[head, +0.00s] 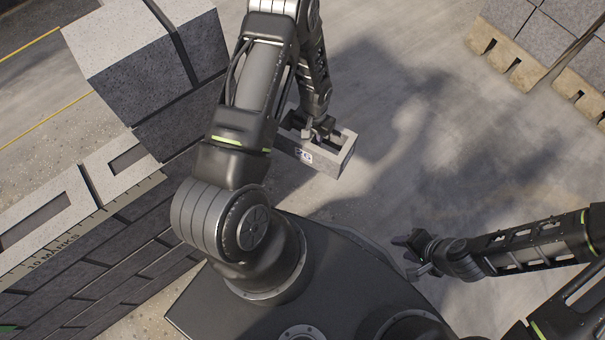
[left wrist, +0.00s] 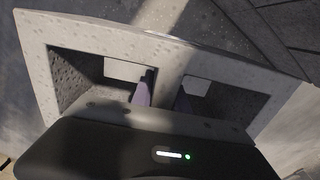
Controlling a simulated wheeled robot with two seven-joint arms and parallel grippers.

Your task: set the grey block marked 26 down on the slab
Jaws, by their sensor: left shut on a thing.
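The grey block (head: 340,158) is a hollow concrete block with a dark number mark on a white label on its side; the digits are too small to read surely. My left gripper (head: 322,132) is shut on it from above and holds it over the concrete floor. In the left wrist view the block (left wrist: 90,35) shows two hollow cells, with a finger of mine reaching into the left cell beside the middle web. My right gripper (head: 414,254) is empty, its fingers apart, at the lower right. I cannot tell which surface is the slab; the pale concrete floor (head: 440,120) is bare.
Blocks on wooden pallets (head: 510,65) stand at the upper right. The floor between is free.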

